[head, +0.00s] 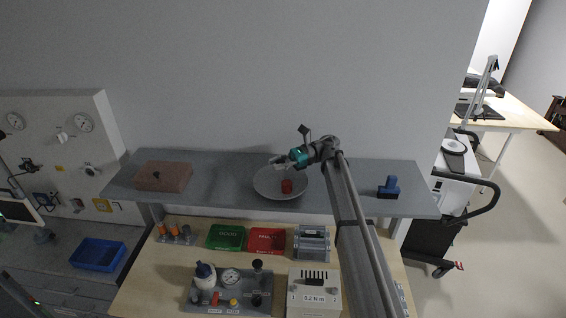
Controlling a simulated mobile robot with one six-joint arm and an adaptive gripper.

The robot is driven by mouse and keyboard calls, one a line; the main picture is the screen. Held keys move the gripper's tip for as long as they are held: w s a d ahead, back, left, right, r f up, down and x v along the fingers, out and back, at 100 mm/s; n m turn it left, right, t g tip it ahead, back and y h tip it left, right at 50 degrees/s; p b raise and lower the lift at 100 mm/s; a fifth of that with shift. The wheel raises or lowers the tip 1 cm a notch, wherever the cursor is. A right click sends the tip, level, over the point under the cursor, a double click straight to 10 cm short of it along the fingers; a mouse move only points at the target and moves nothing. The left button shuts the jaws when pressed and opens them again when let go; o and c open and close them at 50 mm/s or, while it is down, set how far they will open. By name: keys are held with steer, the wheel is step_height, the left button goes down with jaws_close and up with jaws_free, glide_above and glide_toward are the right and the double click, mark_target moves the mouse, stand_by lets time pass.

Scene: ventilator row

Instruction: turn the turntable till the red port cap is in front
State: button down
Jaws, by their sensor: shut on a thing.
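The round grey turntable (266,190) sits on the long grey shelf. The red port cap (287,186) stands upright on it, just right of the middle and toward the front edge. My gripper (275,161) is at the back edge of the turntable, reaching in from the right, behind the red cap. It is shut at the turntable's back rim; the exact contact is too small to see. Anything else on the back part of the turntable is hidden by the gripper.
A brown box (164,177) stands on the shelf (225,180) at left, and a blue block (389,187) at right. My arm crosses the shelf right of the turntable. Below are green (227,237) and red (267,240) trays and equipment on the wooden bench.

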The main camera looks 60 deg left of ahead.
steer(key=shift+w+a+r, duration=0.1)
steer(key=shift+w, duration=0.25)
steer(key=c, duration=0.7)
jaws_free()
steer(key=shift+w, duration=0.15)
steer(key=shift+o, duration=1.4)
steer(key=shift+w, duration=0.3)
steer(key=shift+s, duration=0.25)
steer(key=shift+d, duration=0.2)
steer(key=shift+w, duration=0.1)
